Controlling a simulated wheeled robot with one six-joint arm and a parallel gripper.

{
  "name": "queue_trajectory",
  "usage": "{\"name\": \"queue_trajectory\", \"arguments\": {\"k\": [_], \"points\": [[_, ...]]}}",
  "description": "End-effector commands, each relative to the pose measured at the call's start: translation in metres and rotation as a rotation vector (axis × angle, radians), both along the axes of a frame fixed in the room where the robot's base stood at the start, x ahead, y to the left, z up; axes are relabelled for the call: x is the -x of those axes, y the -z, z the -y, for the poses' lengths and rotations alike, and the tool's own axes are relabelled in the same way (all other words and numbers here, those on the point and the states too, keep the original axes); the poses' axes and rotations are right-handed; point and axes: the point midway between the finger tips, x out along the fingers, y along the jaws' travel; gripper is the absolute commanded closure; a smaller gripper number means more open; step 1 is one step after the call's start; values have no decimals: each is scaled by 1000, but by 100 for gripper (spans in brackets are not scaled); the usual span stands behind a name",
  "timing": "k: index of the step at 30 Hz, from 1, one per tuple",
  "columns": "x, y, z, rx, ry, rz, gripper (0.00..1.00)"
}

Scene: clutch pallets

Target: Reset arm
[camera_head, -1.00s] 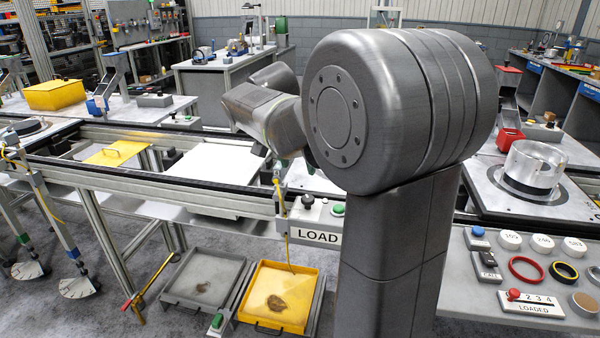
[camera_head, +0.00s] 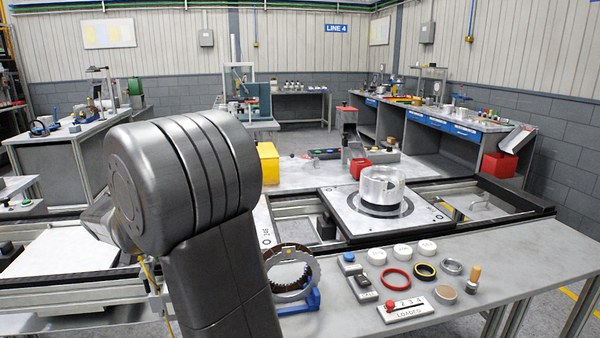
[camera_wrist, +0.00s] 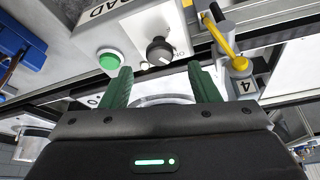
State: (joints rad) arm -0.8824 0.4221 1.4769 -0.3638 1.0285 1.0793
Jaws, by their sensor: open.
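My gripper (camera_wrist: 160,88) shows in the wrist view with its two green fingers spread apart and nothing between them. Beyond the fingers is a panel with a green button (camera_wrist: 109,60) and a black knob (camera_wrist: 159,51), seen upside down. In the head view my grey arm stands at the left and my gripper is hidden behind it.
A red bin (camera_head: 506,166) is at far right.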

Motion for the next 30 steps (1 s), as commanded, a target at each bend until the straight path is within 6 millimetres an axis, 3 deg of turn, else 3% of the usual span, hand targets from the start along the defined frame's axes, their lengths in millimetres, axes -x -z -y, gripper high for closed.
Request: {"name": "queue_trajectory", "arguments": {"k": [6, 12, 24, 30], "points": [[-13, 32, 1, 3, 0, -1, 45], [-19, 44, 1, 1, 0, 0, 45], [-18, 43, 1, 0, -4, 1, 45], [-11, 26, 0, -1, -2, 3, 45]]}}
